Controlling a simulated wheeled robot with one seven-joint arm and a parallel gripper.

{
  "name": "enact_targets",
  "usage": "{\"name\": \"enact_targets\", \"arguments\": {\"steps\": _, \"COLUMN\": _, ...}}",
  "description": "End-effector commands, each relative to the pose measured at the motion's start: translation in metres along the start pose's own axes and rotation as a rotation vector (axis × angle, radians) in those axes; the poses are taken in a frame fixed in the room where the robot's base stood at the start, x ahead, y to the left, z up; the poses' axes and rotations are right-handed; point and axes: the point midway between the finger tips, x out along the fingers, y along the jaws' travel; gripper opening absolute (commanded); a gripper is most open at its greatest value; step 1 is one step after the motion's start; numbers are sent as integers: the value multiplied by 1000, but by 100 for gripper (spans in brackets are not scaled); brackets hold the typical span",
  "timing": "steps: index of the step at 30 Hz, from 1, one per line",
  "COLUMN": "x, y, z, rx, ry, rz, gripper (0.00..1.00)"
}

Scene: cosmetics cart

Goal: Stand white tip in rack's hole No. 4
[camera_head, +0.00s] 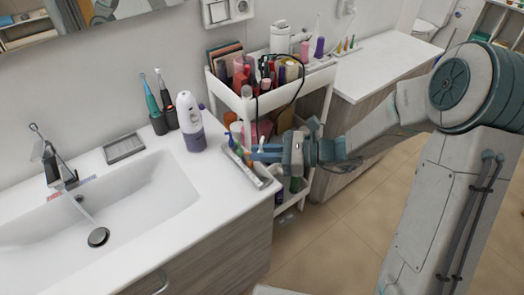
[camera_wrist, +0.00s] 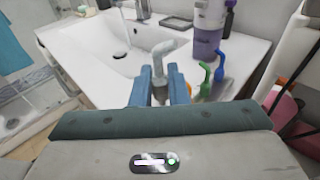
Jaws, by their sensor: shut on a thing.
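The white tip (camera_wrist: 160,62) is between the fingers of my gripper (camera_wrist: 160,88) in the wrist view, its bent end pointing up. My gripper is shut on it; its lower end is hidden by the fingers. In the head view my gripper (camera_head: 258,152) is over the grey-white rack (camera_head: 262,176) at the counter's right edge, and the white tip (camera_head: 262,142) shows small above the fingers. A green tip (camera_wrist: 205,74) and a blue tip (camera_wrist: 221,65) stand upright right of the fingers. The rack's hole numbers are unreadable, and I cannot tell whether the white tip touches the rack.
A white and purple bottle (camera_head: 190,122) stands left of the rack. The sink (camera_head: 110,215) with running water is further left, with a soap dish (camera_head: 124,148) behind it. A full white cart (camera_head: 235,98) stands behind my gripper. Toothbrushes stand in dark holders (camera_head: 160,123).

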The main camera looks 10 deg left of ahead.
Motion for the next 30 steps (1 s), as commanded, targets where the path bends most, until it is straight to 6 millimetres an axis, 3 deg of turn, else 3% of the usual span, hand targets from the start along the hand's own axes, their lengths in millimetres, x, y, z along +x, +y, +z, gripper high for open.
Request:
{"name": "enact_targets", "arguments": {"steps": 15, "x": 6, "y": 0, "z": -49, "rx": 1, "ry": 0, "rz": -2, "gripper": 0}}
{"name": "enact_targets", "arguments": {"steps": 30, "x": 6, "y": 0, "z": -52, "rx": 0, "ry": 0, "rz": -2, "gripper": 0}}
